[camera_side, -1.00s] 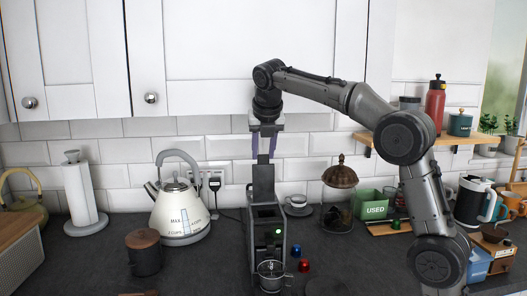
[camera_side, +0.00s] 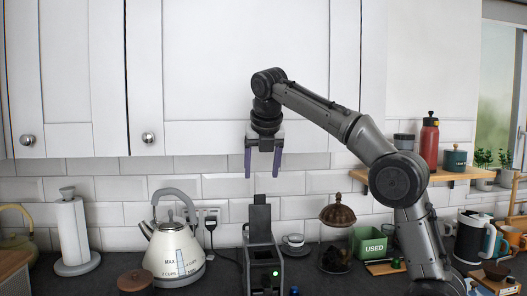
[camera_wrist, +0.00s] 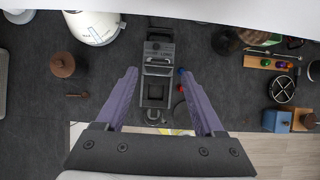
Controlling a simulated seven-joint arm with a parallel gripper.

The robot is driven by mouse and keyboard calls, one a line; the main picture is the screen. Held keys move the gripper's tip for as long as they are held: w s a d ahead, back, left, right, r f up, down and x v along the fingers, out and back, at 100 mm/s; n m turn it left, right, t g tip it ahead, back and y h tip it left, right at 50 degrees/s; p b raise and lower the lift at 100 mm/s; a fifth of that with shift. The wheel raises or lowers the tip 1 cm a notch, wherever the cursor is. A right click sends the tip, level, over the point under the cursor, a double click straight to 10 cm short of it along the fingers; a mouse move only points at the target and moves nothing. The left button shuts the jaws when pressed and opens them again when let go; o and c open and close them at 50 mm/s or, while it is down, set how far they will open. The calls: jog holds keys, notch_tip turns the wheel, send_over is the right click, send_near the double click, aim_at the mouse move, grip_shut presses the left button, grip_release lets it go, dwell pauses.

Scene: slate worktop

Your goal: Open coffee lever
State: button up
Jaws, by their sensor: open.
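The coffee machine (camera_side: 262,262) is a narrow dark block on the worktop, with a small green light on its front. Its lever (camera_side: 260,214) stands up as a dark upright plate at the top. My gripper (camera_side: 263,174) is open and empty, fingers pointing down, a little above the lever and apart from it. In the wrist view, my gripper (camera_wrist: 159,75) has its two purple fingers to either side of the machine (camera_wrist: 156,92), seen from above. A silver bar-like part crosses the machine's top there. The machine's lower front is cut off in the side view.
A white kettle (camera_side: 174,253) stands left of the machine, with a lidded brown canister (camera_side: 135,283) nearer. A cup (camera_side: 294,241) on a saucer and a jar with a brown lid (camera_side: 337,215) stand to the right. Coloured capsules lie close right of the machine. White cabinets hang behind.

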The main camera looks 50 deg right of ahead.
jog(key=v, duration=0.6)
jog(key=shift+s+a+r, duration=0.1)
jog(key=shift+r, duration=0.05)
dwell(0.4)
jog(key=s+r, duration=0.4)
jog(key=s, duration=0.5)
jog(key=s+a+f+m+t+y, duration=0.15)
jog(key=s+f+m, duration=0.25)
jog(key=s, duration=0.4)
jog(key=s+a+f+m+y, duration=0.1)
jog(key=s+a+f+m, duration=0.1)
jog(key=f+m, duration=0.5)
jog(key=s+a+f+m, duration=0.2)
jog(key=s+f+m, duration=0.2)
jog(key=f+m, duration=0.4)
jog(key=s+a+f+m+y, duration=0.1)
jog(key=s+f+m, duration=0.3)
jog(key=f+m, duration=0.4)
notch_tip(320, 180, down, 6)
jog(key=shift+a+y, duration=0.35)
jog(key=shift+a, duration=0.4)
